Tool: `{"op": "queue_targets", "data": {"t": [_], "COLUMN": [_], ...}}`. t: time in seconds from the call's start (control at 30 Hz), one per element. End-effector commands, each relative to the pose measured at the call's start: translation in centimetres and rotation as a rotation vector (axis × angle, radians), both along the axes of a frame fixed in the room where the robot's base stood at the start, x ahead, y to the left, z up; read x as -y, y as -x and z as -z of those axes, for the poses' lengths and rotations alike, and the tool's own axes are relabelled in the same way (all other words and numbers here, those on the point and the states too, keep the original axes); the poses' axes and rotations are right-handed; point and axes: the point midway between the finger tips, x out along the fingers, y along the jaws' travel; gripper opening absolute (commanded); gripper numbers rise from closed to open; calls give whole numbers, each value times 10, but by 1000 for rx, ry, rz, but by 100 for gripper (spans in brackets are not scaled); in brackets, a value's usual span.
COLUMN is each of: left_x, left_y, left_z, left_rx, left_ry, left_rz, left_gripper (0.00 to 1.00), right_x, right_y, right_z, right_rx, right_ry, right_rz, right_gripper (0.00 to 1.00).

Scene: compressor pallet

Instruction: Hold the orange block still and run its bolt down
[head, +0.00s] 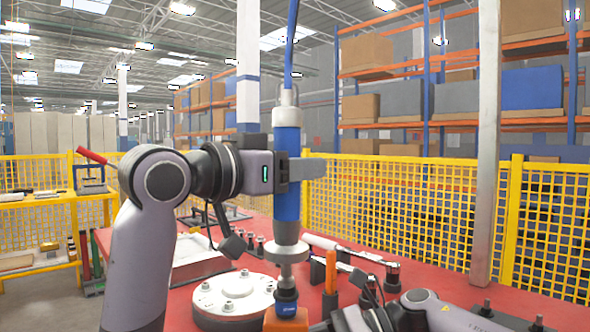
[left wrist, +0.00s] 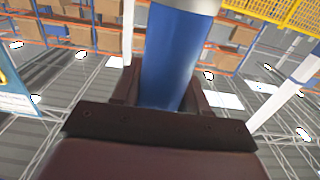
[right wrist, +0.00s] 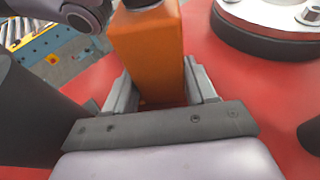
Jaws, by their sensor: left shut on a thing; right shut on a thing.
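The orange block (head: 285,321) stands at the bottom of the head view and fills the top middle of the right wrist view (right wrist: 148,55). My right gripper (right wrist: 160,88) is shut on its sides. My left gripper (head: 290,173) is shut on the blue driver tool (head: 287,140), which hangs upright from a cable; its blue body also shows in the left wrist view (left wrist: 175,60). The tool's blue-and-black socket (head: 286,301) is over the top of the block. The bolt is hidden, and I cannot tell how far down it sits.
A round metal flange (head: 234,298) with bolts lies left of the block on the red table (head: 440,277). An orange upright piece (head: 331,272) stands just right of the tool. Several dark fittings and a white tray (head: 195,262) lie behind. A yellow fence (head: 400,205) runs beyond.

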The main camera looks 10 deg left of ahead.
Motion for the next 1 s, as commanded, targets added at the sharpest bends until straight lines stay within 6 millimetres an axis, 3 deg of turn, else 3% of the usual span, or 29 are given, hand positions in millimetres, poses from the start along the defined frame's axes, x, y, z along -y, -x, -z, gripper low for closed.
{"op": "queue_targets", "data": {"t": [1.0], "left_x": [-1], "left_y": [3], "left_z": [-70], "left_rx": [17], "left_ry": [7], "left_rz": [-2], "left_gripper": [0], "right_x": [0], "right_y": [-1], "right_z": [-1], "right_rx": [0], "right_ry": [0], "right_rz": [3], "right_gripper": [19]}}
